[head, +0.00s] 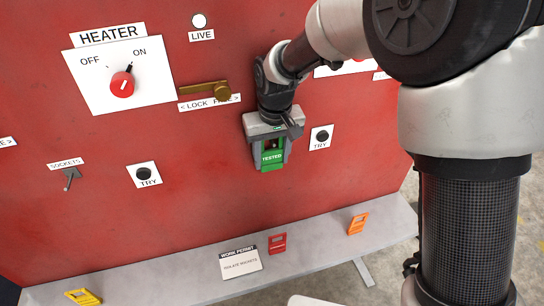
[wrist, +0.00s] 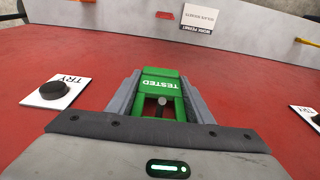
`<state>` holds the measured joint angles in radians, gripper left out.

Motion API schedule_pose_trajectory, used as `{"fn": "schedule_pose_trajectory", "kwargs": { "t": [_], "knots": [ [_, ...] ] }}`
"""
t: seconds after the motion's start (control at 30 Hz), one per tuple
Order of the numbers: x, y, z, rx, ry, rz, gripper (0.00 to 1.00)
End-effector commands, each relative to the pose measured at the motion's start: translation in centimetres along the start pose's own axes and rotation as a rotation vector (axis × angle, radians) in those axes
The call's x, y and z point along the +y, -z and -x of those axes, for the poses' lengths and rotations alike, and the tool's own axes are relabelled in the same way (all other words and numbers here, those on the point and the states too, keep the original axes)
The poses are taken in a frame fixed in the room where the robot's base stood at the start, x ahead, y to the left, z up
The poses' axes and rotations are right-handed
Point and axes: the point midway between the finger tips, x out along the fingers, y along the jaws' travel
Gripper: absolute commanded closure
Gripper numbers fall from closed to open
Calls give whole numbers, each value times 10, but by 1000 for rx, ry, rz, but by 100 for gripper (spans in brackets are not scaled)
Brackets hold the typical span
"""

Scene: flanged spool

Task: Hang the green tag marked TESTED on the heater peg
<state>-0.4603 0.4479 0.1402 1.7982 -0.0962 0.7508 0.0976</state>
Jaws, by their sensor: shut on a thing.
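My gripper (head: 271,150) is shut on the green tag marked TESTED (head: 272,158), in front of the red panel. In the wrist view the tag (wrist: 161,84) sits between the two fingers (wrist: 160,97), its lettering upside down. A dark peg with a pale tip (wrist: 161,101) shows through the tag's opening. I cannot tell whether the tag is around the peg or just in front of it. No label for this peg is visible; my gripper hides that part of the panel in the head view.
The HEATER switch (head: 122,84) and a brass lock bar (head: 205,90) are up left. TRY buttons (head: 143,174) (head: 322,136) flank my gripper. A SOCKETS peg (head: 70,178) is empty at left. The grey ledge (head: 190,277) below holds yellow, red and orange tags and a work permit card.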

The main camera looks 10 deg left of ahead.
Motion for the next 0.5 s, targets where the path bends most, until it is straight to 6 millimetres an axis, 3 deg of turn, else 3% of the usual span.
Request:
{"fn": "schedule_pose_trajectory", "kwargs": {
  "t": [0.47, 0.5],
  "knots": [
    [0, 0, 0, 0, 0, 0, 78],
    [0, 0, 0, 0, 0, 0, 48]
  ]
}}
